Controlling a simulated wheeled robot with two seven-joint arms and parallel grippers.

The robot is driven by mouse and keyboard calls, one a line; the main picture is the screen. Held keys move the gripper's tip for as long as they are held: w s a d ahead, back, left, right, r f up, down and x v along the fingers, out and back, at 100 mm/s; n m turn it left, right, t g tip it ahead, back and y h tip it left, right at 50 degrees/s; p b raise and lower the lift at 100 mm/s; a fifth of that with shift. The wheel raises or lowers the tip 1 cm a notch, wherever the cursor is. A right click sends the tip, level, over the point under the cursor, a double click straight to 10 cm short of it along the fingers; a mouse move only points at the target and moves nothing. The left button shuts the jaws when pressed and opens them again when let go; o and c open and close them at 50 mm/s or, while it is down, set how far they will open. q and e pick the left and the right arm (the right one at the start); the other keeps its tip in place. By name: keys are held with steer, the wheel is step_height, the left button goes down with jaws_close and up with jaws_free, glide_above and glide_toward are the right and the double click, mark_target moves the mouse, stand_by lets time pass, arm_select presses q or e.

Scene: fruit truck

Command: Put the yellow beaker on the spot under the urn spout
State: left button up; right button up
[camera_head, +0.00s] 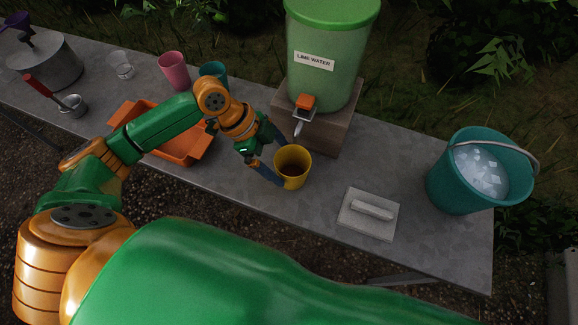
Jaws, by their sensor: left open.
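The yellow beaker (291,168) stands upright on the grey table, in front of and a little left of the urn spout, with something dark inside. The green urn (325,65), labelled LIME WATER, sits on a wooden block (327,132). Its spout (300,123) has an orange tap and points down over the table. My left gripper (272,160) is open at the beaker's left side, with its fingers close around it. I cannot tell whether they touch it. The spot under the spout is not clearly visible. My right gripper is not in view.
An orange tray (184,150) lies behind my left arm. Pink (173,70) and teal (213,70) beakers and a clear glass (120,64) stand at the back left.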

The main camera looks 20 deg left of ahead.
arm_select(q)
steer(key=v, duration=0.7)
steer(key=shift+d, duration=0.1)
